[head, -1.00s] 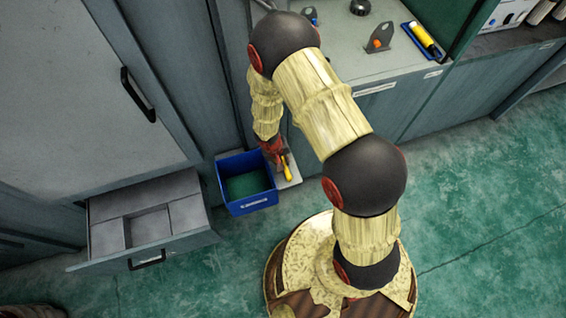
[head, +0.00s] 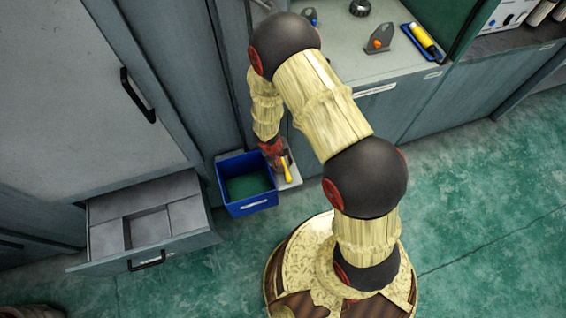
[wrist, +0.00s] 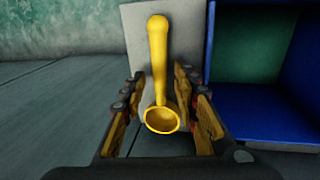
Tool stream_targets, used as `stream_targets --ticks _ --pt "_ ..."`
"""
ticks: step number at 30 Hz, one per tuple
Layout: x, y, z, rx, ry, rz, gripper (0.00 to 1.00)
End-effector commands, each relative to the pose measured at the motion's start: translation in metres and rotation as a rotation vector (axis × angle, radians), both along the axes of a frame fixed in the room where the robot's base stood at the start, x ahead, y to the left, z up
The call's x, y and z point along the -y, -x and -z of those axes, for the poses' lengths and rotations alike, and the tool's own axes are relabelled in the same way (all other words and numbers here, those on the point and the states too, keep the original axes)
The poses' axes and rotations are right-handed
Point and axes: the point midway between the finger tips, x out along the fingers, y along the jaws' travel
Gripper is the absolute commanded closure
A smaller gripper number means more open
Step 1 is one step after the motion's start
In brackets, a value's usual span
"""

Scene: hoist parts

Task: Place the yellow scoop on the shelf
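The yellow scoop (head: 287,170) is over a pale grey slab, which may be the shelf (head: 293,181), just right of the blue bin. In the wrist view the scoop (wrist: 159,60) has its handle pointing away and its round bowl nearest me. My gripper (wrist: 165,90) has its fingers on either side of the scoop, with visible gaps between them and it. The pale slab (wrist: 134,40) shows behind the handle. I cannot tell whether the scoop rests on the slab. In the head view my gripper (head: 277,155) is small and partly hides the scoop.
The blue bin (head: 251,204) with a green inside stands close on the left of the slab. A grey drawer (head: 186,243) is pulled out further left. A counter (head: 400,68) with an orange-marked part and a yellow-handled tool is behind the arm. Green floor lies open at right.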

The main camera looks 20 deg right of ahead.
Motion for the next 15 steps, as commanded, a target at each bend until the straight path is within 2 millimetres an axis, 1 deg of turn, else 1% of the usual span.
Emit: stream_targets --ticks 2,5,12,15 --pt "0.0 0.0 -0.004 0.0 0.0 0.0 0.7" --pt "-0.004 -0.001 -0.02 0.003 0.0 -0.001 0.7" --pt "-0.014 0.0 -0.071 0.004 -0.001 0.0 0.7" --pt "-0.018 0.002 -0.089 0.002 0.0 0.0 0.7"
